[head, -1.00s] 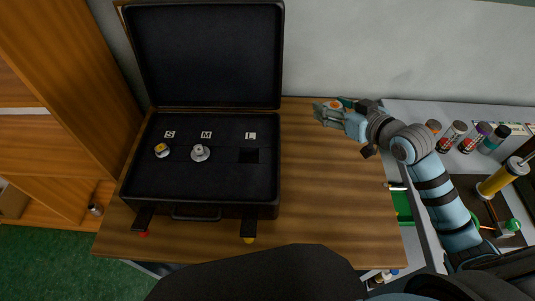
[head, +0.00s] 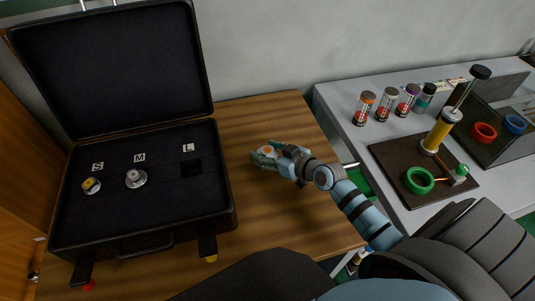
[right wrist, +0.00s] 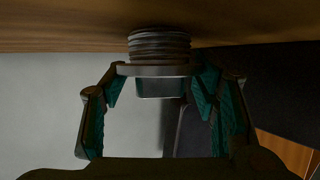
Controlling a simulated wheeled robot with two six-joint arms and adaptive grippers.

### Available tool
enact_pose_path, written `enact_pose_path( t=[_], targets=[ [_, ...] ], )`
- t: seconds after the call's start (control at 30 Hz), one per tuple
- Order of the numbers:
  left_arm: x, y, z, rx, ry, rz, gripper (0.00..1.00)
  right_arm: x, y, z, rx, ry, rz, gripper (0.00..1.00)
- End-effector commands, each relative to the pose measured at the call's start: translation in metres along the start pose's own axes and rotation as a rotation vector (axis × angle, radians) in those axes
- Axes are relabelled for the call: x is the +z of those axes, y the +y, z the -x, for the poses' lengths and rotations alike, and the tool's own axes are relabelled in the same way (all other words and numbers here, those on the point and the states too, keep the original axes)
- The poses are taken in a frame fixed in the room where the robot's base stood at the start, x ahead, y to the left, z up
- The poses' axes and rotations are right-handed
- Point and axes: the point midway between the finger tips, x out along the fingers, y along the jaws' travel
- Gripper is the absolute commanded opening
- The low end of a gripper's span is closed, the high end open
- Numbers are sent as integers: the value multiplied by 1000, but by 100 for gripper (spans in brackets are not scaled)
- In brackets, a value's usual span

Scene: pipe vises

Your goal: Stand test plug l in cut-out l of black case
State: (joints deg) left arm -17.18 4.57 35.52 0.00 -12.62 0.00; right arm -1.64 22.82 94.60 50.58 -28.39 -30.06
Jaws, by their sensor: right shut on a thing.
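The black case (head: 135,236) stands open on the wooden table, in the left half of the head view. Cut-out l (head: 190,169), below the L label (head: 188,148), is an empty dark square. My right gripper (head: 262,155) is just right of the case, over the table. In the right wrist view, my right gripper (right wrist: 160,85) is shut on test plug l (right wrist: 160,47), a grey piece with a ribbed, thread-like end. The wood surface shows close to that end; I cannot tell whether they touch. In the head view the fingers mostly hide the plug. My left gripper is out of view.
Smaller plugs stand in the S cut-out (head: 91,186) and the M cut-out (head: 136,178). The raised lid (head: 115,65) closes off the case's back. Bare table (head: 290,120) lies right of the case. A grey bench (head: 340,100) with several jars and a pump stands further right.

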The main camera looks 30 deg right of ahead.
Motion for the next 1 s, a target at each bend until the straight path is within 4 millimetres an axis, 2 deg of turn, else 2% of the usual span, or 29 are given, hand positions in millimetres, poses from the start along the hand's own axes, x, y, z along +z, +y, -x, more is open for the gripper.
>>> enact_pose_path(
  t=[0.27,0.3,0.4,0.8,0.87,1.0],
  targets=[
    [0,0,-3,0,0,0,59,1,0,-1,0,1,1,20],
    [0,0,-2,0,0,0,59,1,0,0,-1,0,1,59],
    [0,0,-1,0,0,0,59,0,0,0,-1,-1,1,74],
    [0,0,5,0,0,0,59,-5,0,2,-1,-1,0,74],
    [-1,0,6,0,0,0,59,-3,1,9,1,-3,3,74],
    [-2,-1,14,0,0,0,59,-4,0,39,-2,-5,5,74]
  ],
)
